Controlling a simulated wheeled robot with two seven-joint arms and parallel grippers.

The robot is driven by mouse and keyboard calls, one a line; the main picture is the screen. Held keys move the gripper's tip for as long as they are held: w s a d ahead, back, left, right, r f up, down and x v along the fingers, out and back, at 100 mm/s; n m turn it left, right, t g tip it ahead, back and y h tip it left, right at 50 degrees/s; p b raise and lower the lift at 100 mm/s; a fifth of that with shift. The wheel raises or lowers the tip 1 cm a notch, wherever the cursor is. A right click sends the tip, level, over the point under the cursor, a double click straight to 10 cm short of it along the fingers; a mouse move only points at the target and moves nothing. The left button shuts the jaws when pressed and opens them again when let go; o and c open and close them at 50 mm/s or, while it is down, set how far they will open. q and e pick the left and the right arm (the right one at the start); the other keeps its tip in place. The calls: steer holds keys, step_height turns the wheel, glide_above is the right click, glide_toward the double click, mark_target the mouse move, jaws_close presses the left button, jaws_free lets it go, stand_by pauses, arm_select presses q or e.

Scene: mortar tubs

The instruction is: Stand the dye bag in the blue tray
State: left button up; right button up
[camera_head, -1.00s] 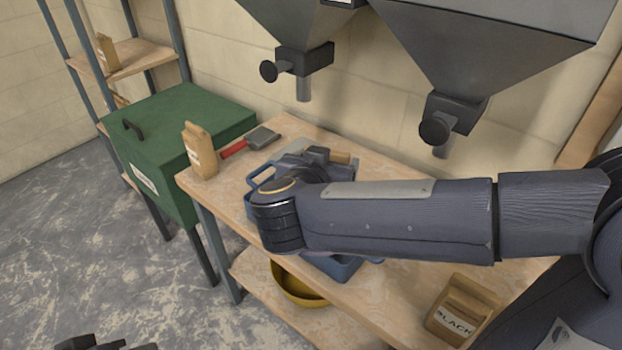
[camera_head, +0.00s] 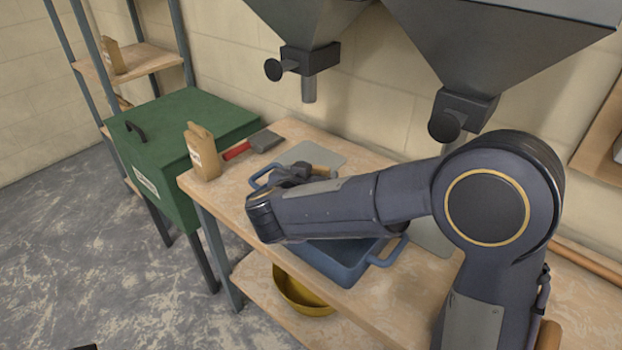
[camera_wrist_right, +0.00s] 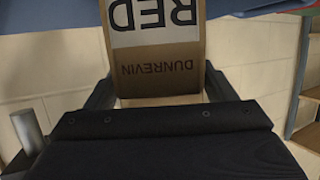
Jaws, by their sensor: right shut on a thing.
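My right gripper (camera_head: 312,172) is at the far side of the blue tray (camera_head: 350,262), largely hidden by my own arm in the head view. It is shut on a brown paper dye bag, whose label reads RED and DUNREVIN in the right wrist view (camera_wrist_right: 155,50). My left arm shows only as a dark sliver at the bottom left.
Another brown bag (camera_head: 203,152) stands on the bench's left end, by a red-handled tool (camera_head: 250,146). A green box (camera_head: 170,150) stands left of the bench. Two grey hoppers (camera_head: 480,50) hang above it. A yellow bowl (camera_head: 300,292) sits on the lower shelf.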

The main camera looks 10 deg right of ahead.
steer(key=shift+f, duration=0.25)
steer(key=o, duration=2)
steer(key=shift+f, duration=0.1)
steer(key=shift+o, duration=0.2)
steer(key=shift+s+a+r, duration=0.2)
steer(key=shift+s+r, duration=0.05)
steer(key=shift+r, duration=0.05)
steer(key=p+v, duration=0.1)
steer(key=v, duration=1)
steer(key=shift+s, duration=0.2)
